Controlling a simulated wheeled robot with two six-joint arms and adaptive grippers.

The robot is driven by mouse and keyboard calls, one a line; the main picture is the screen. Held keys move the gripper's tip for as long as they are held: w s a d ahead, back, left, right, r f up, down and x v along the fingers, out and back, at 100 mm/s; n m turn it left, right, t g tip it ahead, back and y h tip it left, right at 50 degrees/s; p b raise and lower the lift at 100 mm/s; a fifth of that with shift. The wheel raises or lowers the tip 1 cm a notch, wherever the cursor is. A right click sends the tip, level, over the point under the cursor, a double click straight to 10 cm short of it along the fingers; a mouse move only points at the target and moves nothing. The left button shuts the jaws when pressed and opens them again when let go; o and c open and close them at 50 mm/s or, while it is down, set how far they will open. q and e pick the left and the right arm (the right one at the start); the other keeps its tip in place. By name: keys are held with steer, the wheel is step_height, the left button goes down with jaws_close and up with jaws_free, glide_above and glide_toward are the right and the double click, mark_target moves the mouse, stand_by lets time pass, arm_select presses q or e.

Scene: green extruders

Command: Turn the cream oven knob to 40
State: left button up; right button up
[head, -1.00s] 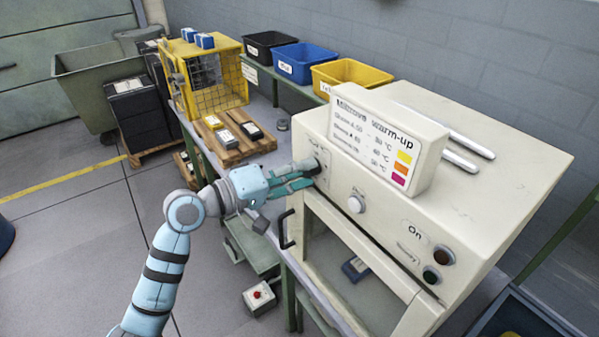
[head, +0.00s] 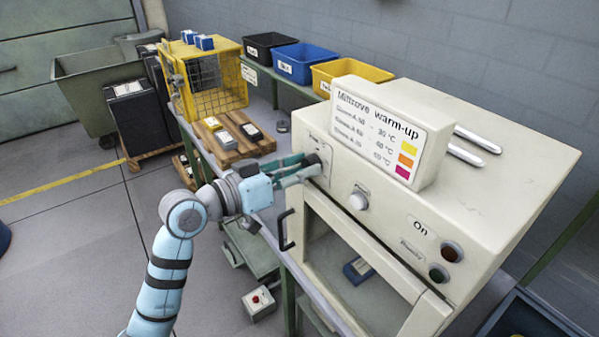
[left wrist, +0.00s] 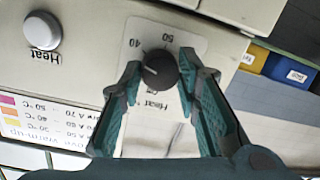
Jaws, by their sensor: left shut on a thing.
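The cream oven (head: 500,160) stands on a bench at the right. Its dark round knob (left wrist: 160,70) sits on a pale dial plate in the left wrist view, with 40 at its upper left and 50 above it. A light mark on the knob seems to point left, below the 40, but is small. My left gripper (left wrist: 160,80) has its two teal fingers on either side of the knob, shut on it. In the head view my left gripper (head: 305,168) reaches the oven's front panel from the left and partly hides the knob. My right gripper is not in view.
A white round control (head: 358,200) and the oven's door handle (head: 286,230) are close to my left gripper. A sign (head: 385,130) stands on the oven. Wooden trays (head: 232,138), a yellow cage (head: 215,85) and bins (head: 300,62) lie farther back.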

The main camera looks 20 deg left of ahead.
arm_select(q)
steer(key=shift+r+m+t+b, duration=0.15)
steer(key=shift+m+t+b, duration=0.2)
steer(key=shift+m, duration=0.65)
steer(key=o, duration=0.9)
steer(key=shift+o, duration=1.3)
steer(key=shift+w, duration=0.1)
steer(key=v, duration=0.7)
steer(key=shift+s, duration=0.25)
